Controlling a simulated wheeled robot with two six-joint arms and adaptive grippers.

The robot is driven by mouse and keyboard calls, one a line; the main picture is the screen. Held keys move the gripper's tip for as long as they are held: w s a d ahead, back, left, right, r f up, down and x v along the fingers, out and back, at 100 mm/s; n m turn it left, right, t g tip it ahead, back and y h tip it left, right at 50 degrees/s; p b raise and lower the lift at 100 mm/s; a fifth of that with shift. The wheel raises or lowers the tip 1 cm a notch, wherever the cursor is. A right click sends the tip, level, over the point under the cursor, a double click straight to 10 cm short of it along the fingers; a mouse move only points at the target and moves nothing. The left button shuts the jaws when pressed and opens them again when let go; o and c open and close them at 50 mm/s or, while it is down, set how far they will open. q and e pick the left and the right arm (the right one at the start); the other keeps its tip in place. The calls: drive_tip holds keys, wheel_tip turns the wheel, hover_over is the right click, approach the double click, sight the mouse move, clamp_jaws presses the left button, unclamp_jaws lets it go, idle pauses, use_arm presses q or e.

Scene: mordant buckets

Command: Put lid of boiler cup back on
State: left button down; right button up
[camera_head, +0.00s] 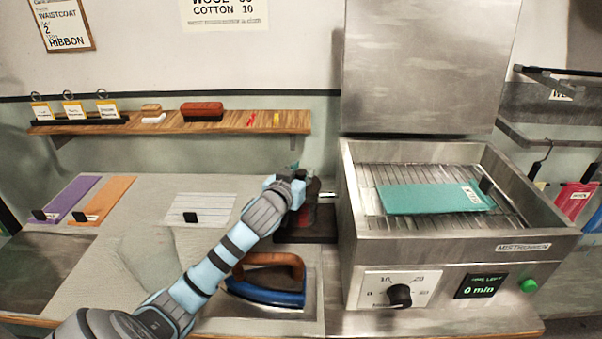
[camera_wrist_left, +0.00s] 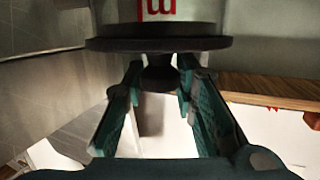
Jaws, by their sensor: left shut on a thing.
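My left gripper (camera_head: 291,178) is behind the blue iron, beside the metal steamer box. In the left wrist view, which appears upside down, its fingers (camera_wrist_left: 160,92) are closed around the dark knob (camera_wrist_left: 160,76) of a round dark lid (camera_wrist_left: 160,43). A pale cup-like body with a red mark (camera_wrist_left: 158,9) shows on the lid's far side, probably the boiler cup. The lid appears very close to it or touching; I cannot tell which. In the head view, a dark object (camera_head: 313,188) by the gripper is partly hidden, above a dark base (camera_head: 305,228). My right gripper is not in view.
The metal box (camera_head: 465,247) with raised cover (camera_head: 430,65) stands close right and holds a teal cloth (camera_head: 425,198). The blue iron (camera_head: 265,289) lies just in front. A wooden shelf (camera_head: 235,124) runs behind. A striped cloth (camera_head: 203,203) lies left.

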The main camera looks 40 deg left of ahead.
use_arm(q)
drive_tip(key=c, duration=1.2)
unclamp_jaws()
drive_tip(key=v, duration=1.2)
drive_tip(key=shift+d, duration=0.1)
